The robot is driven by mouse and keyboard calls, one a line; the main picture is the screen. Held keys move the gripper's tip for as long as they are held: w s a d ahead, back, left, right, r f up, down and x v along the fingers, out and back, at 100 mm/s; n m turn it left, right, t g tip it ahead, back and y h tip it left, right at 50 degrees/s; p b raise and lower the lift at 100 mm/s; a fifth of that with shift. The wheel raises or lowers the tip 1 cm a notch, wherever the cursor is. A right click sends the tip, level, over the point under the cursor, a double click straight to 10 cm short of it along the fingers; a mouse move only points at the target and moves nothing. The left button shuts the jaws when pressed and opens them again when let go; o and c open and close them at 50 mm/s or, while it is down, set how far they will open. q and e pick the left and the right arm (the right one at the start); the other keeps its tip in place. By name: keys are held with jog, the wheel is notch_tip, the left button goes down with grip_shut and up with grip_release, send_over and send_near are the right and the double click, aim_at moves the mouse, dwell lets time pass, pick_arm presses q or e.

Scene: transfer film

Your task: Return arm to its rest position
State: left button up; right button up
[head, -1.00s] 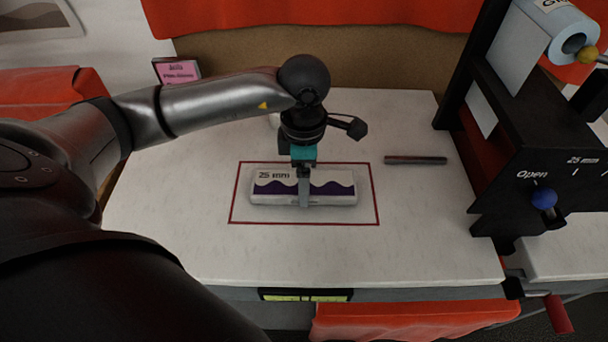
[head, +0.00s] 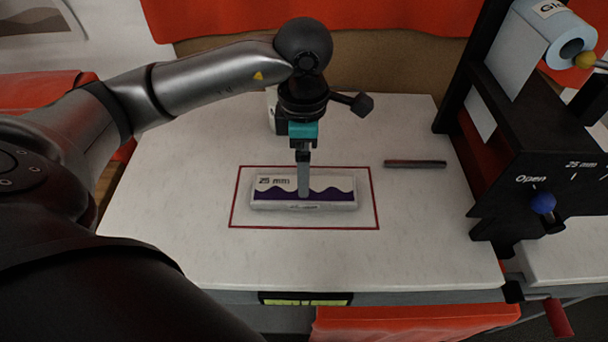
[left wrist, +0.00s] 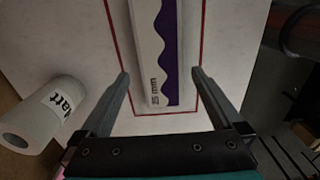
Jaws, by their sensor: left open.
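My left gripper (head: 303,190) is above the white and purple box marked 25 mm (head: 333,193), which lies flat inside a red outlined rectangle (head: 371,200) on the pale table. In the left wrist view, the gripper (left wrist: 160,78) is open, with one finger on each side of the box (left wrist: 154,50) and gaps between. The fingers hold nothing. My left arm comes in from the left and reaches over the table. My right gripper is not in view.
A dark rod (head: 415,164) lies right of the rectangle. A black stand with a blue knob (head: 543,203) and a paper roll (head: 560,38) stands at the right. A white roll marked Matt (left wrist: 42,115) stands near the gripper. The front of the tabletop is clear.

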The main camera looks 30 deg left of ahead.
pick_arm(q)
notch_tip(320, 180, up, 9)
jog(key=shift+r+p, duration=0.15)
jog(key=shift+p, duration=0.3)
jog(key=shift+r, duration=0.1)
